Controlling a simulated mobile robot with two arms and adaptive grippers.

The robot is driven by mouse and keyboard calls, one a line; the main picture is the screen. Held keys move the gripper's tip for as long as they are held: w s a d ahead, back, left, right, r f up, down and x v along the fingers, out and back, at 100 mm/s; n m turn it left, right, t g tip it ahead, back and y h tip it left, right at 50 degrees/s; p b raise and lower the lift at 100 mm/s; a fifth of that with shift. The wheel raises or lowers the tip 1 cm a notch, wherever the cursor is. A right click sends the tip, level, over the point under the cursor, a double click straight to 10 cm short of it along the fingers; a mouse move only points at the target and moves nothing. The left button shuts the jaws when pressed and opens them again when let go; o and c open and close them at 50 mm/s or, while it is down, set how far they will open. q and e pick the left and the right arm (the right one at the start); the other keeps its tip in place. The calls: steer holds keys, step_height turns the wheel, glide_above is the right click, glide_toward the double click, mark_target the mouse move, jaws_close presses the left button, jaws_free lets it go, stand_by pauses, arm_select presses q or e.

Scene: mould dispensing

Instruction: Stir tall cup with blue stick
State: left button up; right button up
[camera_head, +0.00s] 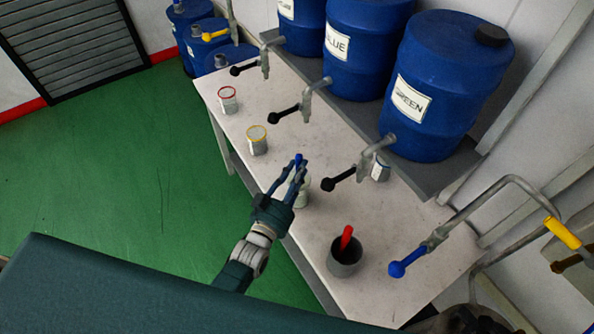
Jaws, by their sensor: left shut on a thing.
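My left gripper (293,171) is over the front edge of the table. It is shut on the blue stick (298,158), whose blue top shows between the fingertips. A pale cup (304,194) stands on the table just behind and under the gripper, partly hidden by it. I cannot tell whether the stick's lower end is inside this cup. A dark grey cup (344,268) with a red stick (346,237) leaning in it stands to the right, apart from the gripper. My right gripper is not in view.
The white table (300,232) also bears a red-rimmed can (228,106), a yellow-rimmed can (258,146) and a can (381,173) near the back. Blue barrels (443,70) with taps stand on a shelf behind. A bent pipe with a blue handle (408,262) overhangs the right side.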

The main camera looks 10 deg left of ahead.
mark_target(297, 159)
arm_select(q)
step_height(297, 159, up, 2)
steer(key=shift+r+p, duration=0.2)
steer(key=shift+p, duration=0.6)
steer(key=shift+r+p, duration=0.45)
steer(key=shift+r, duration=1.1)
step_height(297, 159, up, 8)
steer(key=shift+f, duration=0.15)
step_height(297, 159, up, 3)
